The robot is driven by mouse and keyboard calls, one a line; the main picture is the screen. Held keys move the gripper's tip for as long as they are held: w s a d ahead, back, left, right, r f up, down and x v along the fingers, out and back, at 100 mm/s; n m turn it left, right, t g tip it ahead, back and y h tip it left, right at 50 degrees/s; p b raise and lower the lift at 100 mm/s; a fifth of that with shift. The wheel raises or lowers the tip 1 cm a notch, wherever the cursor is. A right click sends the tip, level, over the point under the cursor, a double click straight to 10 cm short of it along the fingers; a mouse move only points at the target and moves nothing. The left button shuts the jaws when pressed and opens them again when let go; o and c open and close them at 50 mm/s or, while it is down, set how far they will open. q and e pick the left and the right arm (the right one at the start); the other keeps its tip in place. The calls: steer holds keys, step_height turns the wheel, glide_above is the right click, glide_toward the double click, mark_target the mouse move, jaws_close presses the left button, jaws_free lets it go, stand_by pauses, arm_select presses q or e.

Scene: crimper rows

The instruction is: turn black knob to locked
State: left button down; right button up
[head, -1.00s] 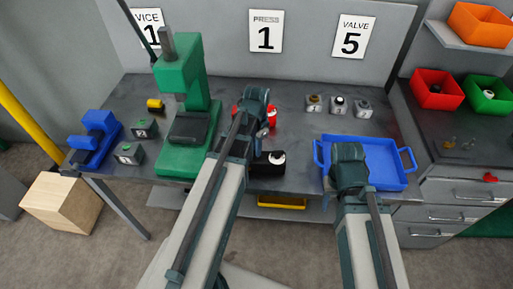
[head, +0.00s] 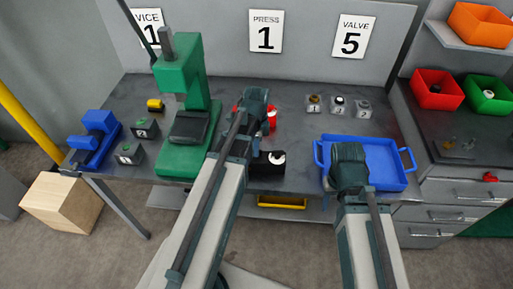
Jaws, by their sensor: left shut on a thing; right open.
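Three small grey units with round knobs stand in a row at the back right of the bench. The middle one has a dark top that looks like the black knob (head: 339,101). My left gripper (head: 255,101) is left of that row, apart from it, near red parts (head: 272,118) that show on both sides of it. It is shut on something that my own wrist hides. My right gripper (head: 349,156) is open above the left part of the blue tray (head: 395,176). Its fingertips are hidden from this view.
A black block with a white round mark (head: 266,166) sits at the front edge beside my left arm. A green press (head: 190,120) and a blue vice (head: 97,138) stand at left. Red (head: 437,90) and green bins are at right. Bench between press and knobs is partly free.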

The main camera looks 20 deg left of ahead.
stand_by(0.5)
arm_select(q)
steer(key=c, duration=0.9)
jaws_free()
steer(key=shift+r, duration=0.1)
step_height(320, 180, up, 14)
steer(key=p, duration=1.3)
steer(key=shift+f+p, duration=0.2)
steer(key=shift+p, duration=0.2)
